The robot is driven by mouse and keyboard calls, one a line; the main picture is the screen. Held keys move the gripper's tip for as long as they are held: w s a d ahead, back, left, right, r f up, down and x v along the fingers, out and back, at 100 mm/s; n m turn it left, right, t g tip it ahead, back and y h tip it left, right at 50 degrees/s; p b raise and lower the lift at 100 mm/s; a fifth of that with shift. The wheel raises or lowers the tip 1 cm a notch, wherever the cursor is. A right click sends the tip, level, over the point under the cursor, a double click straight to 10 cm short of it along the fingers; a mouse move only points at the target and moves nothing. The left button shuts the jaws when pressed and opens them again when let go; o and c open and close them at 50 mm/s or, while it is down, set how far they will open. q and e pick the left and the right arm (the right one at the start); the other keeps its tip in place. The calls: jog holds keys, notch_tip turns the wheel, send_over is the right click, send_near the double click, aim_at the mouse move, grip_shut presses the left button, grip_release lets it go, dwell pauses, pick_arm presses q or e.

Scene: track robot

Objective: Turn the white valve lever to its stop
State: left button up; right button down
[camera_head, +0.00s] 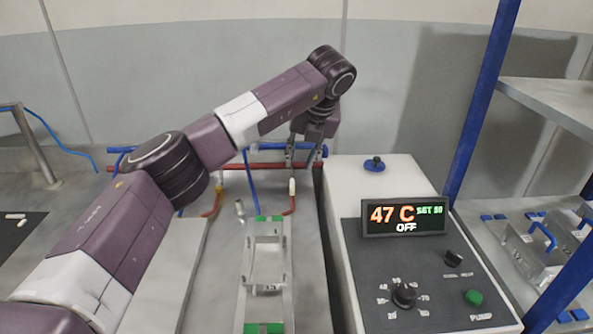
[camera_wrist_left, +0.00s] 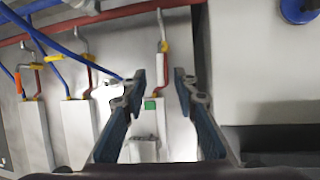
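A small white lever (camera_head: 292,187) stands upright on the red hose behind the metal fixture, just below my left gripper in the head view. The fingers partly hide the pipes behind. My right gripper is out of view.
A metal fixture with green pads (camera_head: 264,300) lies in front of the lever. A white console (camera_head: 345,230) stands close on the right, its display (camera_head: 404,216) reading 47 C, SET 50, OFF. Red and blue pipes run behind. A blue post (camera_head: 480,100) rises at right.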

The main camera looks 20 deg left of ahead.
pick_arm(q)
jog(key=shift+v, duration=1.8)
